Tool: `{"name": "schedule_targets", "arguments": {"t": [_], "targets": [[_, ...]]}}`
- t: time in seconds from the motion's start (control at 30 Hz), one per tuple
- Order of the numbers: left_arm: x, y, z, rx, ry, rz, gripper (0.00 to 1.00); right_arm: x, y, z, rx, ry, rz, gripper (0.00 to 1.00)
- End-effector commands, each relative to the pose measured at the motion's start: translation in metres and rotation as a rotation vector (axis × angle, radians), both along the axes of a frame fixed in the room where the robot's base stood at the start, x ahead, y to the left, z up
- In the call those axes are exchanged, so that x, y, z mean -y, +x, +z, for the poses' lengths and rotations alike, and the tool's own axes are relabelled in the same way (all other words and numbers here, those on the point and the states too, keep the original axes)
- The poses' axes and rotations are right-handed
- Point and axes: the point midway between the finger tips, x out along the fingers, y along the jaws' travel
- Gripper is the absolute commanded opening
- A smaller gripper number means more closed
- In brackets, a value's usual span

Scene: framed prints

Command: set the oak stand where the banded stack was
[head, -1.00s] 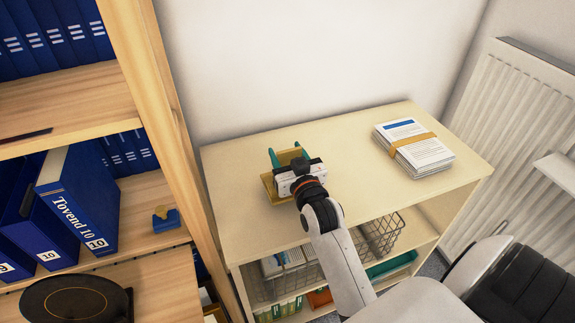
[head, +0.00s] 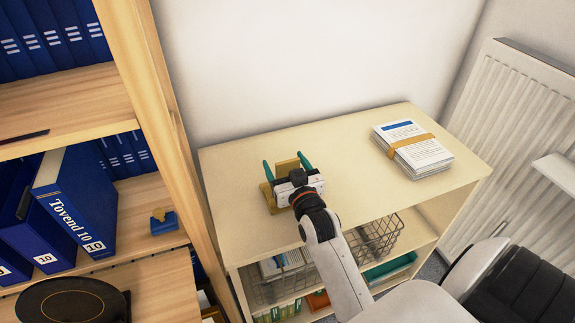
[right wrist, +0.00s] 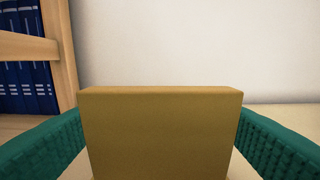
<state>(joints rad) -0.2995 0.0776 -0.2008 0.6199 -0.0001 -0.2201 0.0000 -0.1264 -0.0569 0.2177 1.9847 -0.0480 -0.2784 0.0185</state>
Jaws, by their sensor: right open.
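The oak stand (head: 268,197), a small yellow-brown piece with an upright back, stands at the left part of the low cabinet top (head: 345,145). My right gripper (head: 286,165) is over it, with its teal fingers spread one on each side. The gripper body hides much of the stand in the head view. In the right wrist view the stand's flat panel (right wrist: 160,135) fills the middle between the open fingers; I cannot tell whether they touch it. The banded stack (head: 415,150), white papers with a tan band, lies at the right of the cabinet top. My left gripper is out of view.
A tall wooden shelf (head: 150,90) with blue binders (head: 75,200) rises close on the left. A wall stands behind the cabinet, and a white radiator (head: 515,130) is at the right. The cabinet top between stand and stack is clear. A wire basket (head: 375,238) sits below.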

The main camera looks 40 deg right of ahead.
Motion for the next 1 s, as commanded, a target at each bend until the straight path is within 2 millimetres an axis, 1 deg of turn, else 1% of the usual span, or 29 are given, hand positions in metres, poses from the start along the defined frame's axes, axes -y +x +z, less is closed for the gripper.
{"name": "schedule_targets", "arguments": {"t": [0.07,0.17,0.5,0.6,0.7,0.8,1.0], "targets": [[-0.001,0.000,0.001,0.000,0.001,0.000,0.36,0.000,-0.001,0.003,0.000,0.000,0.000,0.76],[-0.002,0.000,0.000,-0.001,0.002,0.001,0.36,-0.003,-0.014,0.001,-0.002,0.000,0.000,0.76],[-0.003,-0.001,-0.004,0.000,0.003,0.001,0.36,-0.020,-0.083,0.000,-0.003,0.001,0.000,0.76],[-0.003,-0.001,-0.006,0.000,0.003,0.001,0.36,-0.024,-0.099,0.001,-0.003,0.001,0.000,0.76],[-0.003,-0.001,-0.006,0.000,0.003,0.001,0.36,-0.026,-0.110,0.001,-0.001,0.000,0.000,0.76],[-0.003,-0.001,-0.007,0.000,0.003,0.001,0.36,-0.028,-0.115,0.002,0.000,0.000,0.000,0.76],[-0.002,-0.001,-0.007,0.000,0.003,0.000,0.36,-0.028,-0.117,0.002,0.000,0.000,0.000,0.76]]}}
